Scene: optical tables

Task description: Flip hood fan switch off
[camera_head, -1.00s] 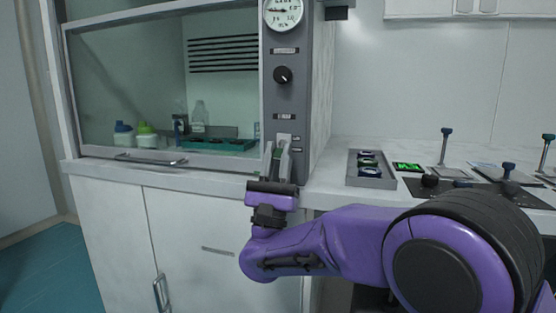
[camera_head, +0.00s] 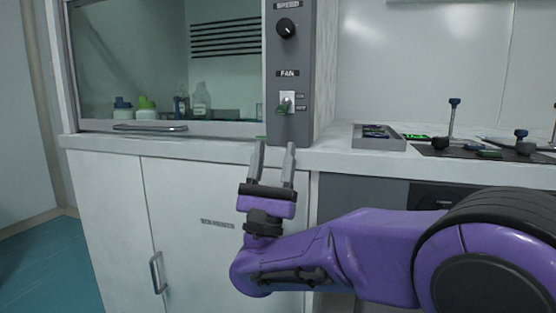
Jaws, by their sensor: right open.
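The hood fan switch (camera_head: 287,103) is on the grey control panel (camera_head: 294,62) at the hood's right, under a FAN label. My right gripper (camera_head: 274,150) is open and empty in front of the counter edge. Its fingers point up, below the switch and apart from it in the picture. My left gripper is not in view.
A black speed knob (camera_head: 286,28) is above the switch. The hood's glass sash (camera_head: 160,60) has a metal handle (camera_head: 150,128). Bottles (camera_head: 146,108) stand behind it. A grey tray (camera_head: 378,138) and instruments (camera_head: 454,120) are on the right counter.

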